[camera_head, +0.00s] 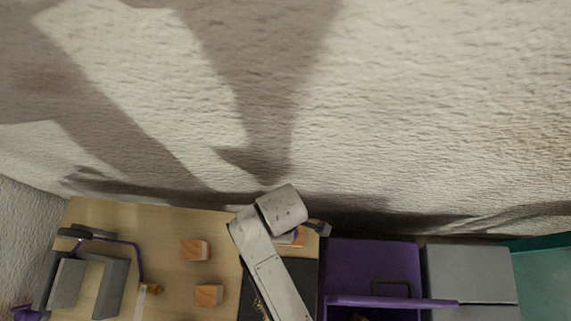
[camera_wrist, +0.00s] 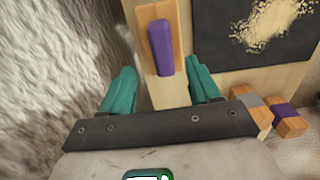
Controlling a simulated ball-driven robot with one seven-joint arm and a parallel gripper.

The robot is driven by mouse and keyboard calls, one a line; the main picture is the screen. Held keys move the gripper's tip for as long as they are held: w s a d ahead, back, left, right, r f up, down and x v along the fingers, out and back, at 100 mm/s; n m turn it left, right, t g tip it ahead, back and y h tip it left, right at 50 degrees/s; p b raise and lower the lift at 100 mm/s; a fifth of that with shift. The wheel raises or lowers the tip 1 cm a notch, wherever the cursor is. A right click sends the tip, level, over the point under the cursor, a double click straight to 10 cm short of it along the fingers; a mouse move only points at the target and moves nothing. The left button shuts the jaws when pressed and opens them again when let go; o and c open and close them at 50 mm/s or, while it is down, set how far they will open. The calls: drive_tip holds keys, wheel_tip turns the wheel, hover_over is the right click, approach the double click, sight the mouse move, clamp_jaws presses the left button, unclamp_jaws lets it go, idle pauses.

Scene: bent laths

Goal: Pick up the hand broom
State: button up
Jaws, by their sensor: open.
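What looks like the hand broom, a purple bar-shaped grip (camera_wrist: 160,48) on a light wooden block (camera_wrist: 148,14), lies on the wooden table near the wall in the wrist view. My gripper (camera_wrist: 162,66) is open, its teal fingers spread to either side of the lower end of the purple grip. Nothing is held between them, and I cannot tell their height above it. In the head view, a small orange and purple part of it (camera_head: 297,237) shows beside my arm, which hides the rest.
A dark mat (camera_wrist: 225,45) with pale crumbs (camera_wrist: 265,22) lies right of the broom. Wooden blocks (camera_head: 194,250) and a grey frame-like object (camera_head: 112,288) are on the table's left. A purple cabinet (camera_head: 372,258) and grey boxes (camera_head: 470,272) stand right. The rough wall is close behind.

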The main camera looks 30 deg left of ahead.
wheel_tip(320, 180, down, 2)
drive_tip(key=shift+w, duration=0.1)
drive_tip(key=shift+s+d+f, duration=0.1)
drive_tip(key=shift+s+f, duration=0.05)
drive_tip(key=shift+f, duration=1.25)
drive_tip(key=shift+s+f, duration=0.15)
drive_tip(key=shift+f, duration=1.2)
clamp_jaws()
